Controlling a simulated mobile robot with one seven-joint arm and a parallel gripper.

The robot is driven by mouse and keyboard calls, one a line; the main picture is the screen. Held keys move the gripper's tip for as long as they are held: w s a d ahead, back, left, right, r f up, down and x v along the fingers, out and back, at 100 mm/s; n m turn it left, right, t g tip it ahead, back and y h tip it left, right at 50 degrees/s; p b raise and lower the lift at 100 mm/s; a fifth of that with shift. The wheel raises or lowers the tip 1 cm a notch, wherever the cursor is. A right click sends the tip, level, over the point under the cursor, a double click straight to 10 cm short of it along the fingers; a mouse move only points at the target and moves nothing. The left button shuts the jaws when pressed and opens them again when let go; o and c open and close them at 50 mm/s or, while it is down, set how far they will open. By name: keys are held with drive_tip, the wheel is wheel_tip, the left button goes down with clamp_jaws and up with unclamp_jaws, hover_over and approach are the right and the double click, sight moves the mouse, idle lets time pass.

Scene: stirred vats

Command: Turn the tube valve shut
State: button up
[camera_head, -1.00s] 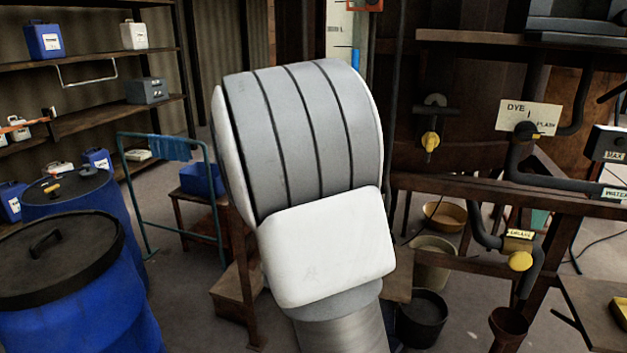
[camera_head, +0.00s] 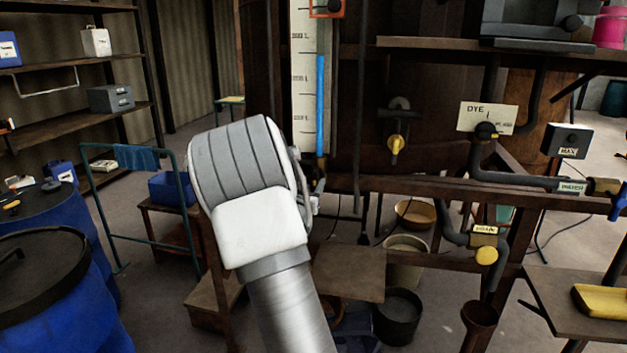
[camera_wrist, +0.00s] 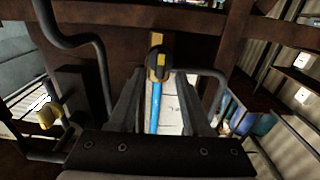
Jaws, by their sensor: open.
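The tube valve (camera_wrist: 158,64) shows in the wrist view as a dark round body with yellow parts, straight ahead between my fingers. Its yellow parts look roughly in line with the blue-filled tube (camera_wrist: 155,120). In the head view the blue column of the sight tube (camera_head: 320,105) runs up a white scale board; the valve at its foot is mostly hidden behind my arm. My gripper (camera_wrist: 158,80) is open and empty, with one finger on each side of the valve's line. I cannot tell whether a finger touches it.
A rusty frame beam (camera_head: 430,187) crosses beside the tube. Other yellow-handled valves stand to the right, on a hooked pipe (camera_head: 395,146) and at the drain (camera_head: 486,256). Blue drums (camera_head: 60,300) stand at left.

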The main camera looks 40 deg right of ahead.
sight(316, 176)
drive_tip(key=shift+x, duration=1.25)
clamp_jaws()
